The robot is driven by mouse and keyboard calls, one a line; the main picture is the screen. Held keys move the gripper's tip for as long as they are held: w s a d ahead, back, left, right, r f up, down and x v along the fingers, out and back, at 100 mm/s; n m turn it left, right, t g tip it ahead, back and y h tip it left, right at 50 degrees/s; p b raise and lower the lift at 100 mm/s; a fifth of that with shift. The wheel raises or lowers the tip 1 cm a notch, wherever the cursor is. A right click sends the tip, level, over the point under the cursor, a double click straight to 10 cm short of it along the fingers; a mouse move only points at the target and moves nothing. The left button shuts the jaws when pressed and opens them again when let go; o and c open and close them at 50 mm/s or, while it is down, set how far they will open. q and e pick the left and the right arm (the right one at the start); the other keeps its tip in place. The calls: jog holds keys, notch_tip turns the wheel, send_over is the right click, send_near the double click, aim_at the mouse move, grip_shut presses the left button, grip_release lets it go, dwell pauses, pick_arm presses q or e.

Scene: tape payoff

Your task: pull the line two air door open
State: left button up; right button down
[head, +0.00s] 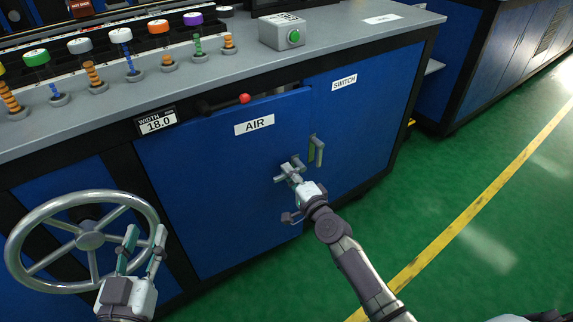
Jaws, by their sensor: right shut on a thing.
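The blue air door (215,185), labelled AIR, is in the lower middle of the head view. It stands slightly ajar: a dark gap shows along its top edge, and its right edge sits out from the cabinet front. My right gripper (289,172) is shut on the door's handle near that right edge; the fingers hide most of the handle. My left gripper (144,238) is open and empty, in front of the right side of a grey handwheel (90,240). I cannot tell whether it touches the wheel.
The switch door (365,105), with its own upright handle (318,151), is to the right. A red-knobbed lever (244,99) sits above the air door. A green-button box (283,34) and several coloured knobs stand on the counter. Green floor (470,250) is clear at right.

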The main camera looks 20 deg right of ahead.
pick_arm(q)
jog(key=s+a+f+g+y+p, duration=0.2)
jog(key=s+a+f+g+p, duration=0.1)
jog(key=s+f+g, duration=0.4)
jog(key=s+a+f+g+y+p, duration=0.2)
jog(key=s+a+f+g+p, duration=0.1)
jog(key=s+f+g, duration=0.4)
jog(key=shift+s+a+f+n+g+p, duration=0.3)
jog(key=shift+s+a+n, duration=0.1)
jog(key=shift+s, duration=0.6)
pick_arm(e)
jog(key=s+m+h, duration=0.3)
jog(key=s+h, duration=0.2)
jog(key=s, duration=0.6)
jog(key=shift+a+m+h, duration=0.3)
jog(key=shift+a+h, duration=0.05)
jog(key=shift+h, duration=0.05)
jog(key=shift+f, duration=0.1)
jog(key=c, duration=1.1)
grip_release()
jog(key=shift+w, duration=0.1)
jog(key=s, duration=0.8)
jog(key=s+a, duration=0.1)
jog(key=s, duration=0.3)
jog(key=shift+a, duration=0.1)
